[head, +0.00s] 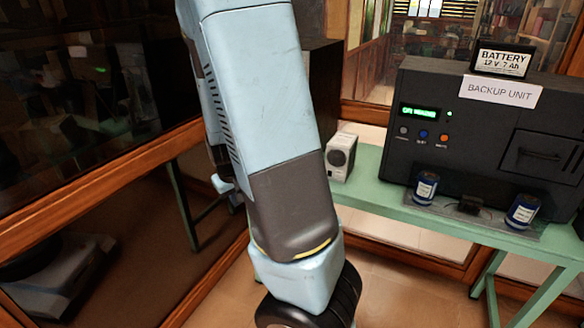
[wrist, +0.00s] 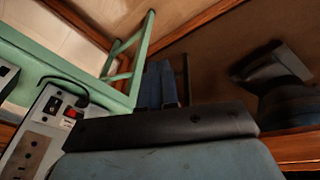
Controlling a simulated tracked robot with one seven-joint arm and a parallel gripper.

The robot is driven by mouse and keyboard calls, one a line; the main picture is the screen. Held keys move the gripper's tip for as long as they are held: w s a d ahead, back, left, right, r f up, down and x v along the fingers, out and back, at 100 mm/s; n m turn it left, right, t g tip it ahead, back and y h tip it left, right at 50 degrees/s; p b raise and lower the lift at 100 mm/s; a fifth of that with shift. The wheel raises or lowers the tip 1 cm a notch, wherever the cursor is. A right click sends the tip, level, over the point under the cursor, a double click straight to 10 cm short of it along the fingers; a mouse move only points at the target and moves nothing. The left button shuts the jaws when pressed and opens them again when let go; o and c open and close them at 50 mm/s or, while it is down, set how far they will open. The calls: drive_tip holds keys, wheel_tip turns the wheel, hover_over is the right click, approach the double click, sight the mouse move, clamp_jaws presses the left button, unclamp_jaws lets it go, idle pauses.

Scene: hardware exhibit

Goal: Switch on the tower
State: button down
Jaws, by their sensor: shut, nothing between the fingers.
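A dark tower case (head: 322,85) stands at the left end of the green table, mostly hidden behind my arm in the head view. In the wrist view a grey metal panel (wrist: 25,150) shows at the lower left. It carries a red rocker switch (wrist: 70,113) beside a black socket (wrist: 54,104), with a dark cable above. I cannot tell which way the rocker is tipped. My gripper (wrist: 160,68) shows in the wrist view with its bluish fingers together and empty. It is right of the panel and apart from the switch. The head view hides it behind my arm.
The green table (head: 375,190) holds a small white speaker-like box (head: 340,157) and a black backup unit (head: 480,130) with a lit green display. Two blue cylinders (head: 425,187) (head: 522,210) stand before the unit. Wood-framed glass (head: 90,100) rises on the left.

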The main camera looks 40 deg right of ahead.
drive_tip(key=d+f+n+h, duration=0.1)
drive_tip(key=d+f+h, duration=0.5)
drive_tip(key=d, duration=0.4)
drive_tip(key=w+d+r+n+t+h, duration=0.2)
drive_tip(key=w+d+r+n+h, duration=0.1)
drive_tip(key=d, duration=0.4)
wheel_tip(320, 180, up, 2)
drive_tip(key=shift+w+r+n+h, duration=0.25)
drive_tip(key=shift+n+h, duration=0.45)
drive_tip(key=shift+h, duration=0.5)
drive_tip(key=x, duration=1.4)
drive_tip(key=shift+w+r, duration=0.1)
drive_tip(key=shift+w, duration=0.1)
drive_tip(key=shift+a, duration=0.1)
